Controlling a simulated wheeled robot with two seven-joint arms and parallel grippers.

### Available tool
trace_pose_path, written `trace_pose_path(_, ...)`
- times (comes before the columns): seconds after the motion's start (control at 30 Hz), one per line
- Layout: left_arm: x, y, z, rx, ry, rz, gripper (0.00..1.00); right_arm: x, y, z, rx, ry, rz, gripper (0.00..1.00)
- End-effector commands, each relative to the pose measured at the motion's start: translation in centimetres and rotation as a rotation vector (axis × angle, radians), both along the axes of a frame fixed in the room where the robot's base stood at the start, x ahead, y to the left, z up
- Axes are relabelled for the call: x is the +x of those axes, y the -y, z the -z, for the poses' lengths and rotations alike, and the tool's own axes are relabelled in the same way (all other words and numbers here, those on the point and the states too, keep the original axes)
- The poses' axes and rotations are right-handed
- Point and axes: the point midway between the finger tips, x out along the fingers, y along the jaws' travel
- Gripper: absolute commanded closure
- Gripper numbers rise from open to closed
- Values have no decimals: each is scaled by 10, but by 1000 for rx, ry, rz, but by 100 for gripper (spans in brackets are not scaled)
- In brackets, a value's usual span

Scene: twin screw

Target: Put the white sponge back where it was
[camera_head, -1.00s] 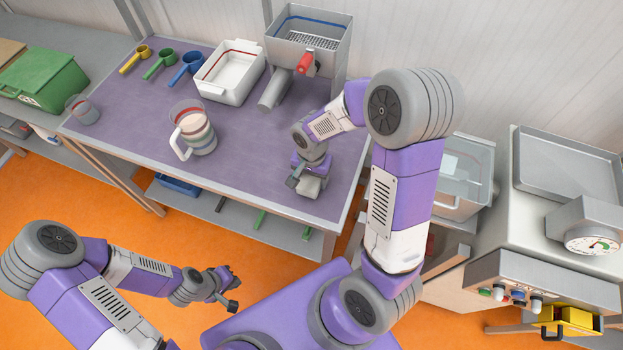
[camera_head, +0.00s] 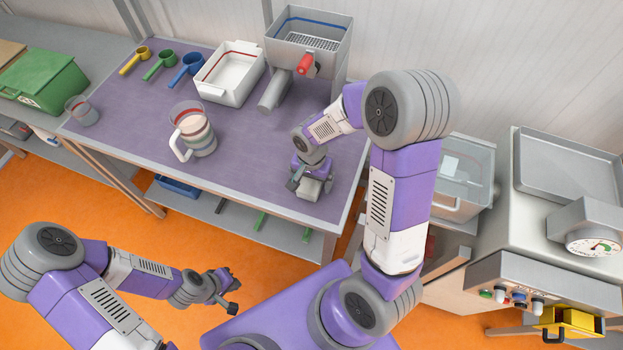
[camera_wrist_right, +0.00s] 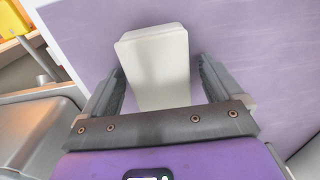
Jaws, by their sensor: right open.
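The white sponge (camera_head: 309,189) lies on the purple table top (camera_head: 255,165) near its front right edge. It also shows as a pale block in the right wrist view (camera_wrist_right: 158,68). My right gripper (camera_head: 310,188) is at the sponge from above. In the right wrist view its two fingers (camera_wrist_right: 160,85) stand open on either side of the sponge, with small gaps. My left gripper (camera_head: 231,292) hangs over the orange floor, away from the table, and its jaws are too small to judge.
A measuring jug (camera_head: 197,138), a white tub (camera_head: 229,75) and a metal machine with a red handle (camera_head: 310,35) stand on the table. Yellow, green and blue scoops (camera_head: 186,70) lie at the back left. A clear bin (camera_head: 464,180) stands right of the table.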

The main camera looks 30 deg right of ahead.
Motion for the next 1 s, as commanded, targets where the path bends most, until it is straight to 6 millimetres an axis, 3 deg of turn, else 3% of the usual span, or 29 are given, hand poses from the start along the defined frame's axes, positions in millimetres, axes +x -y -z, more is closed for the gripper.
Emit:
trace_pose_path(0.5,0,0,-29,0,0,0,100,1,0,-104,1,4,0,7)
trace_pose_path(0.7,0,0,-32,0,0,0,100,0,0,-120,1,2,0,7)
trace_pose_path(1.0,0,0,-31,0,0,0,100,0,0,-121,0,0,0,7)
